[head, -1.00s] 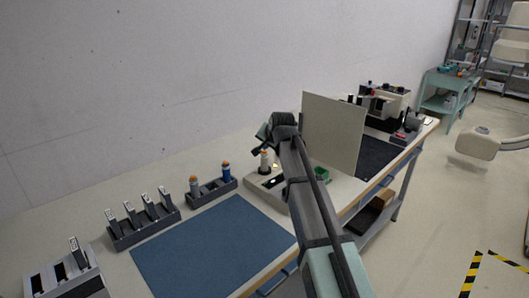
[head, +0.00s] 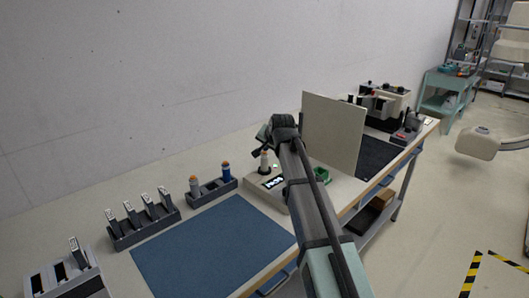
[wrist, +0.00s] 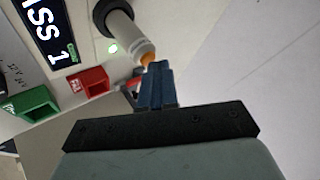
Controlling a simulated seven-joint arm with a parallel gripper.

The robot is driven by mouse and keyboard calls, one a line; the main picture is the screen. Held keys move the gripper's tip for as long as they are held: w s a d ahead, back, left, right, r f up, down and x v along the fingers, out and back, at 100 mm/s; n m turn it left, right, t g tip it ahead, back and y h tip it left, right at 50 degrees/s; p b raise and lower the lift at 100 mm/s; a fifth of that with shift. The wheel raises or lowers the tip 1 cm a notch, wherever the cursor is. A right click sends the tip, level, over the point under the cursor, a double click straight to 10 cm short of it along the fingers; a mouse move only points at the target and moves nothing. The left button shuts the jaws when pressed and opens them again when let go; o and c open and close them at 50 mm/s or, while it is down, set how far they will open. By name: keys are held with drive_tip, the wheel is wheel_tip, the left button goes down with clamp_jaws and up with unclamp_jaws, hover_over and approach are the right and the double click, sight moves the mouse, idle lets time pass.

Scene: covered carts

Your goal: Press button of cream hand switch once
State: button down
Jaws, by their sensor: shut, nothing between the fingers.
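The cream hand switch (head: 264,161) stands in a socket on a pale console (head: 283,193). In the wrist view, the cream hand switch (wrist: 128,35) has an orange button (wrist: 148,59) at its tip and a black ring at its base. My gripper (wrist: 158,68) is shut and empty, its blue fingertips right at the button; I cannot tell whether they touch or press it. In the head view my wrist hides the fingertips. The console's display (wrist: 45,30) is lit, with "ISS 1" readable and its start cut off.
A red bin (wrist: 88,81) and a green bin (wrist: 35,104) sit by the console. An upright panel (head: 334,130) stands right of my arm. A rack (head: 211,190) with orange-topped and blue hand switches stands left. A blue mat (head: 210,245) lies clear in front.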

drive_tip(key=shift+r, duration=0.8)
drive_tip(key=shift+r, duration=0.1)
wheel_tip(320, 180, up, 5)
drive_tip(key=shift+f, duration=0.1)
idle(0.4)
drive_tip(key=shift+d, duration=0.1)
idle(0.4)
